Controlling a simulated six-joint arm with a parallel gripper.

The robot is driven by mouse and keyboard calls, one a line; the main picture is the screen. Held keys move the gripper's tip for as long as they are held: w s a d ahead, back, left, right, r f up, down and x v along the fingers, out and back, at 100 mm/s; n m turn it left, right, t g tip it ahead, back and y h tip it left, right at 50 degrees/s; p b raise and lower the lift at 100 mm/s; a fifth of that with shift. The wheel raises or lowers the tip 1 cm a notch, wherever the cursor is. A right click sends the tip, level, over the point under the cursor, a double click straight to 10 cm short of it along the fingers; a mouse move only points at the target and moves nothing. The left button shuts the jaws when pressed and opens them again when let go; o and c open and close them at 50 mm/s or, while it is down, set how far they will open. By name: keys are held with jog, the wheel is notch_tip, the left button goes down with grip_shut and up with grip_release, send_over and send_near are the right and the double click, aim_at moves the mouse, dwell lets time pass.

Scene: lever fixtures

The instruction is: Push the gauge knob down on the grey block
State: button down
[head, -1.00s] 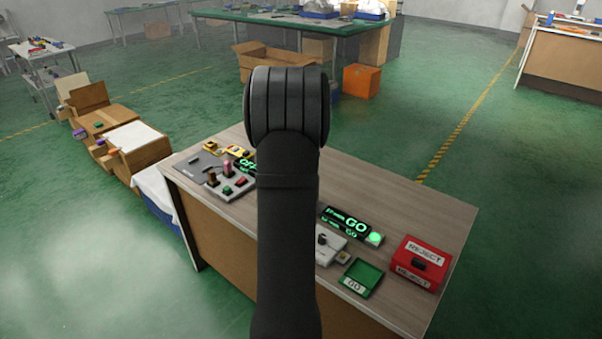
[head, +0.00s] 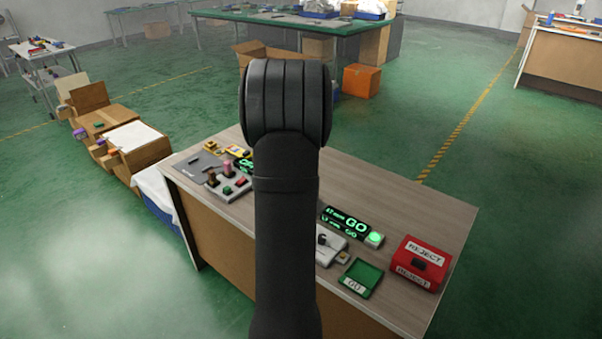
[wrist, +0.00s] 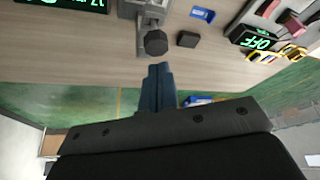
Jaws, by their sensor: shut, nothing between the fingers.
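The grey block (head: 328,253) sits on the wooden-topped bench, partly hidden behind my arm in the head view. It also shows at the top of the wrist view (wrist: 148,10). Its dark round knob (wrist: 155,42) faces my gripper in the wrist view, and a dark knob (head: 322,240) shows on the block in the head view. My gripper (wrist: 158,68) is shut and empty. Its blue-grey fingertips appear just below the knob in the wrist picture, with a small gap between them. My gripper is hidden behind my arm in the head view.
A lit GO display (head: 350,224), a green GO tray (head: 361,278) and a red REJECT box (head: 418,264) stand right of the block. A button panel (head: 228,186) is at the left. A small dark block (wrist: 187,39) lies beside the knob in the wrist view.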

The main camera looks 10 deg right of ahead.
notch_tip(320, 180, up, 5)
jog(key=shift+r, duration=0.1)
dwell(0.5)
jog(key=shift+f, duration=3.45)
jog(key=shift+r, duration=1.2)
jog(key=shift+f, duration=1.2)
dwell(0.4)
